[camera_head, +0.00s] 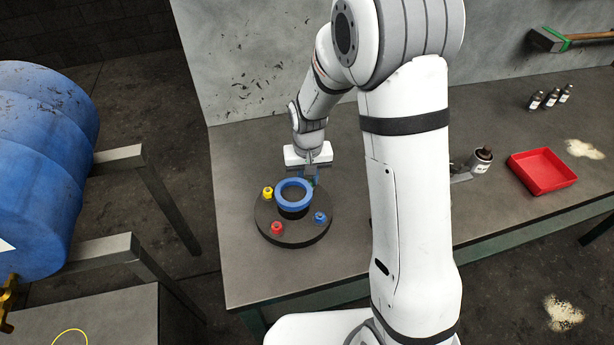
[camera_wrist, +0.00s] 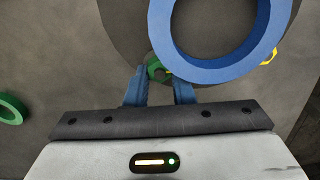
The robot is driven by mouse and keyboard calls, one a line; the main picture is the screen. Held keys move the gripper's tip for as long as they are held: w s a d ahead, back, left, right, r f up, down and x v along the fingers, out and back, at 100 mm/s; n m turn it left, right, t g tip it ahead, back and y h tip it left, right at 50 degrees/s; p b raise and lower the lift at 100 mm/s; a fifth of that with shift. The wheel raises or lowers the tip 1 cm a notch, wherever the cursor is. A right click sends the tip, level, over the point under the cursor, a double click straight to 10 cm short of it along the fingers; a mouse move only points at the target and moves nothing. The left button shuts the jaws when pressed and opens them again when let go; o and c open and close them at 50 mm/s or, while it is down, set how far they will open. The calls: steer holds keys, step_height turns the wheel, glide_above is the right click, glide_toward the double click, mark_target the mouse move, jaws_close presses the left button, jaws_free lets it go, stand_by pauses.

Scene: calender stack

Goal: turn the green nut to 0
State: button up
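A dark round base (camera_head: 292,240) stands on the bench with a thick blue ring (camera_head: 289,186) at its middle. The green nut (camera_wrist: 155,69) is at the base's edge beside the blue ring in the wrist view; in the head view it is mostly hidden by my gripper (camera_head: 311,173). A small yellow mark shows at the nut's right side. My gripper's blue fingers (camera_wrist: 160,82) are apart, with the green nut between and just beyond their tips. Contact with the nut cannot be told. No 0 mark is readable.
A yellow nut (camera_head: 268,192), a red nut (camera_head: 277,229) and a blue nut (camera_head: 320,217) stand around the base. A green ring (camera_wrist: 11,108) lies left in the wrist view. A red tray (camera_head: 541,171) and small bottles (camera_head: 550,98) are further right. A blue barrel (camera_head: 45,165) is left.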

mark_target(308, 181)
jaws_close()
steer(key=shift+n+b, duration=0.4)
steer(key=shift+n, duration=0.3)
steer(key=shift+o, duration=1.4)
jaws_free()
steer(key=shift+a+r+b, duration=0.1)
steer(key=shift+r+b, duration=0.3)
steer(key=shift+r, duration=3.55)
steer(key=s+d+r+m+t, duration=0.1)
steer(key=s+d+r, duration=0.4)
steer(key=s, duration=0.4)
steer(key=s+d+r+m+t, duration=0.1)
steer(key=s+d+r, duration=0.4)
steer(key=s, duration=0.5)
steer(key=shift+s+d+r+t, duration=0.3)
steer(key=shift+d+t, duration=0.2)
steer(key=shift+d, duration=0.05)
